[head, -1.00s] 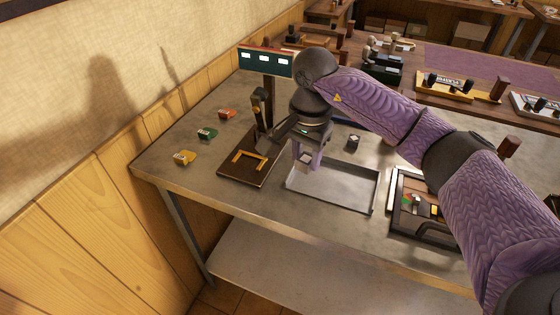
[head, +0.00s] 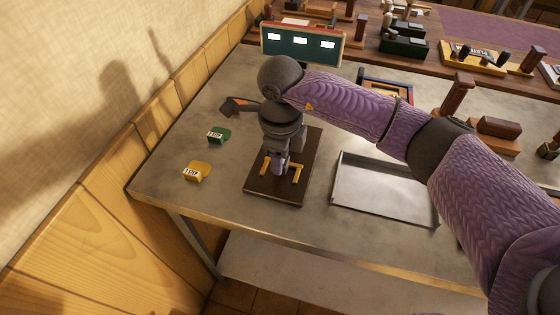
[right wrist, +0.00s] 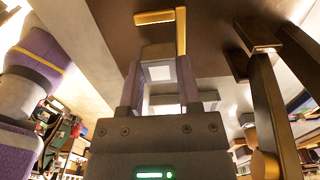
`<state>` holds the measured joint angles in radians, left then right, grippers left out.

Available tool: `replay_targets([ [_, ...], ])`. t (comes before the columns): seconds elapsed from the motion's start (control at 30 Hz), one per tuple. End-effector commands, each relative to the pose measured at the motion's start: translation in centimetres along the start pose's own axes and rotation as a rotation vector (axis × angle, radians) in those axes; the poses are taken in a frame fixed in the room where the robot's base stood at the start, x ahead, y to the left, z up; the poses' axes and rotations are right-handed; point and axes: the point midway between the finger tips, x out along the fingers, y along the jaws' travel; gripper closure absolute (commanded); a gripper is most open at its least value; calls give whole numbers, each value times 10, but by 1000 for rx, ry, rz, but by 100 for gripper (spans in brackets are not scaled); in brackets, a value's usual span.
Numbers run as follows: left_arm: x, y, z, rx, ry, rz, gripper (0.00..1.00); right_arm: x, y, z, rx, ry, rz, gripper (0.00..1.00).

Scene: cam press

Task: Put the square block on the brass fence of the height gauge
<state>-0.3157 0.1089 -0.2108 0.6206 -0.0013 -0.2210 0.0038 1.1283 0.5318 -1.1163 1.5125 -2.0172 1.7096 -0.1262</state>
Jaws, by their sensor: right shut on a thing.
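The height gauge has a dark base board (head: 268,195) with a brass fence (head: 297,175) on it. My right gripper (head: 280,166) is over this board, at the fence, coming down from above. In the right wrist view my right gripper (right wrist: 160,88) is shut on the square block (right wrist: 160,72), which shows a pale face between the fingers. The brass fence (right wrist: 181,32) appears just beyond the block there; whether they touch I cannot tell. In the head view the fingers and wrist mostly hide the block and the gauge's post. My left gripper is not in view.
A green display panel (head: 302,46) with three white windows stands behind my wrist. A yellow tag (head: 197,171) and a green tag (head: 218,135) lie left of the board. An empty metal tray (head: 385,190) lies to its right. In the right wrist view a brass-edged post (right wrist: 267,110) rises close beside the gripper.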

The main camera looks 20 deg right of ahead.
Motion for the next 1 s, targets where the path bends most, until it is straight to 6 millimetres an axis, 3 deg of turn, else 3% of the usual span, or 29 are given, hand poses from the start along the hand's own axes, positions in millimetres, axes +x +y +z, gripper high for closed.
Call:
replay_targets([
  [0.07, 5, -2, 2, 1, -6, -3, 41, 16, 1, 0, -1, 1, 3, 100],
  [0.37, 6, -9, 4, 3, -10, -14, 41, 18, 0, 0, -2, 0, 0, 100],
  [0.4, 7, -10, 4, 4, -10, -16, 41, 19, 0, 0, -2, 0, 1, 55],
  [0.57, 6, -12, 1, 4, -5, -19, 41, 18, 0, 0, -2, 0, 1, 21],
  [0.83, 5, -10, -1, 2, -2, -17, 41, 16, 0, 0, -2, 0, 0, 21],
  [0.93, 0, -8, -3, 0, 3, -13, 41, 3, 0, 0, -2, -2, -1, 21],
  [1.0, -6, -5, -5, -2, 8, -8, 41, -16, -1, 0, -1, -4, -4, 21],
])
